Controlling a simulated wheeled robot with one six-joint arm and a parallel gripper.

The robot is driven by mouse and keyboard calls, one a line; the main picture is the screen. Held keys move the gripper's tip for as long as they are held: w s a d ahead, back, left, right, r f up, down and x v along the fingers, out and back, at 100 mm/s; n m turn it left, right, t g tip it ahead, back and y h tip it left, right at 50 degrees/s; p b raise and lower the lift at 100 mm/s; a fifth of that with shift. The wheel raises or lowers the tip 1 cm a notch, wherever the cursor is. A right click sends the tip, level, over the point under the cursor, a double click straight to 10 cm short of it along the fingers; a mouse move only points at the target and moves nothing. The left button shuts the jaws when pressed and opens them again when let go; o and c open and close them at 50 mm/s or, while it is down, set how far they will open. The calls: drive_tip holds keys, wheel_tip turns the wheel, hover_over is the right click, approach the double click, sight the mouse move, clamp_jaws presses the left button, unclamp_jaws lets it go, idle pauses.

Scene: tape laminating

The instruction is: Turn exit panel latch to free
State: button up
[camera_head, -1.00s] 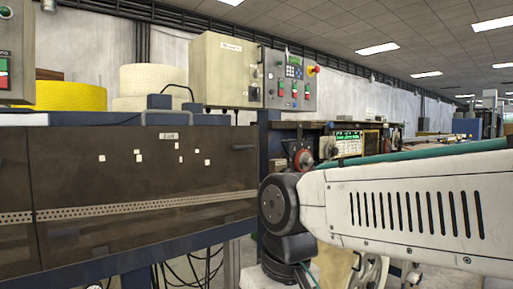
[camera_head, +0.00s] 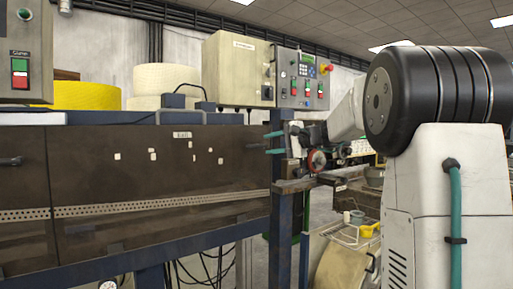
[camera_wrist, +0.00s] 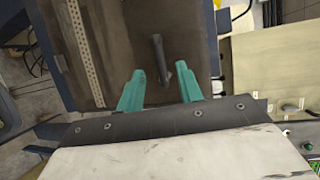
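The exit panel (camera_head: 110,175) is a dark brown flat door with several small white stickers and a label near its top. Its latch (camera_head: 253,146) is a short dark bar near the right edge. It lies horizontally in the head view. My gripper (camera_head: 272,143) has two teal fingers spread apart just right of the latch, one higher and one lower. In the wrist view my gripper (camera_wrist: 160,68) is open, and the latch (camera_wrist: 157,55) shows in the gap between the fingers, running away from me. I cannot tell whether they touch it.
A blue frame post (camera_head: 282,240) stands at the panel's right edge. A beige box (camera_head: 240,70) and a grey control panel (camera_head: 303,78) with buttons stand above. A second dark handle (camera_head: 10,161) is at far left. A wire rack (camera_head: 350,235) stands at lower right.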

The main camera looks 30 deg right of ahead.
sight(256, 146)
drive_tip(key=x, duration=0.6)
clamp_jaws()
